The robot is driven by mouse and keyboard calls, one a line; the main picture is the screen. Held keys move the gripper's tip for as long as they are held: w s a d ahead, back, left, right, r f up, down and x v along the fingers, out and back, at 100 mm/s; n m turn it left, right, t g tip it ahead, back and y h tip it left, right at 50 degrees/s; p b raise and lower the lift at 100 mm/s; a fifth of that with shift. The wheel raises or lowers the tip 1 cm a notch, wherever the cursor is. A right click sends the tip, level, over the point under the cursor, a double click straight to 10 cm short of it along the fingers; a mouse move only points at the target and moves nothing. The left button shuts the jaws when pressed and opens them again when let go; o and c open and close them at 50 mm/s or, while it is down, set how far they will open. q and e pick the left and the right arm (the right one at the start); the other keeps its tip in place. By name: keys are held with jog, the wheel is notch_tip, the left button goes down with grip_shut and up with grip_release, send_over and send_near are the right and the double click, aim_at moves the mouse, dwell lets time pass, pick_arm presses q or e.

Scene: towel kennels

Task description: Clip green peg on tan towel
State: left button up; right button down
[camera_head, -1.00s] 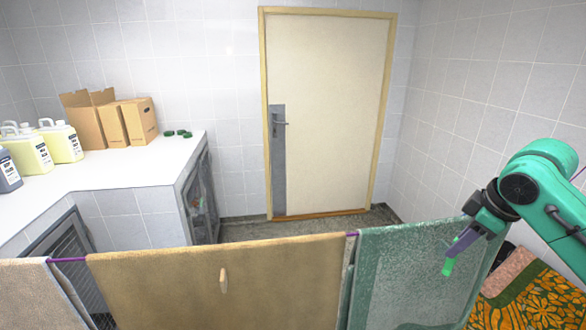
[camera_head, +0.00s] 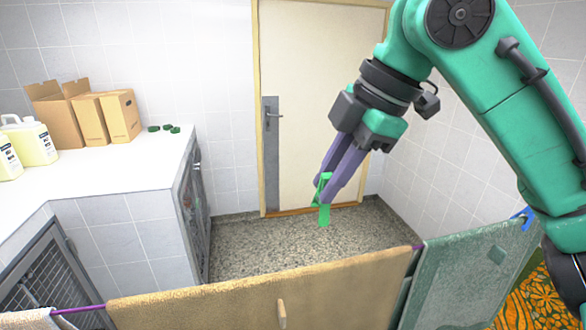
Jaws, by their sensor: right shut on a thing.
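The tan towel (camera_head: 220,302) hangs over the purple line across the bottom of the head view. A small light wooden peg (camera_head: 282,313) shows on the towel's front face. My right gripper (camera_head: 325,190) is shut on the green peg (camera_head: 324,208). In the picture it holds the peg above the tan towel's top edge, right of the towel's middle, with floor visible between them. The peg hangs down from the fingertips, apart from the towel. My left gripper is not in view.
A green towel (camera_head: 465,268) hangs right of the tan one, and a pale towel (camera_head: 25,320) hangs at far left. The purple line (camera_head: 82,308) carries them. A white counter (camera_head: 110,172) with boxes (camera_head: 92,115) and jugs stands left. A closed door (camera_head: 310,90) is behind.

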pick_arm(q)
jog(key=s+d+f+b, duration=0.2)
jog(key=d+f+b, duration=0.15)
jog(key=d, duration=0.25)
pick_arm(e)
jog(key=s+d+f, duration=0.2)
jog(key=d+f, duration=0.1)
jog(key=d, duration=0.2)
pick_arm(q)
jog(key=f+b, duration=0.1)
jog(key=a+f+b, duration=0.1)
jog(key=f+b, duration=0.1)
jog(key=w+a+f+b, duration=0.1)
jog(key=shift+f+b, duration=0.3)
jog(key=shift+b, duration=0.1)
pick_arm(e)
jog(key=x, duration=0.5)
jog(key=shift+f, duration=0.15)
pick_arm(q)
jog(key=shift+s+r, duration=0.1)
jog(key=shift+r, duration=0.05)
pick_arm(e)
jog(key=shift+d, duration=0.1)
pick_arm(q)
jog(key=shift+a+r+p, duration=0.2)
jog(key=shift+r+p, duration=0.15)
jog(key=shift+p, duration=0.1)
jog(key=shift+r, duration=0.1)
